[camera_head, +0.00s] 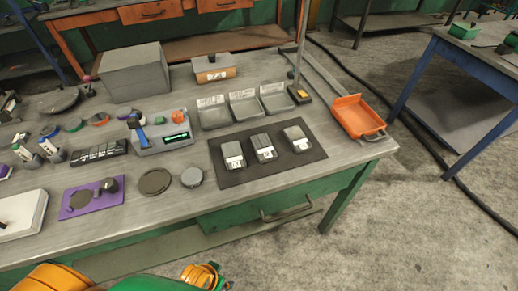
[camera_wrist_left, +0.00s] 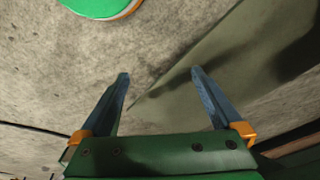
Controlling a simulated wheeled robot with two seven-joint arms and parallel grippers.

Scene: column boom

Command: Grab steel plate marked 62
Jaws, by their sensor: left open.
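Three steel plates lie in a row on a dark mat (camera_head: 225,178) near the front right of the workbench. They are the left plate (camera_head: 232,150), the middle plate (camera_head: 262,141) and the right plate (camera_head: 296,133). Each has a small white label at its front, too small to read, so I cannot tell which is marked 62. My right gripper is not in view.
Three grey trays (camera_head: 246,105) stand behind the mat. An orange pan (camera_head: 358,114) sits at the bench's right end, and a thin upright post (camera_head: 300,45) rises behind the trays. A scale with a green display (camera_head: 176,137) stands left. Floor is clear at the front right.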

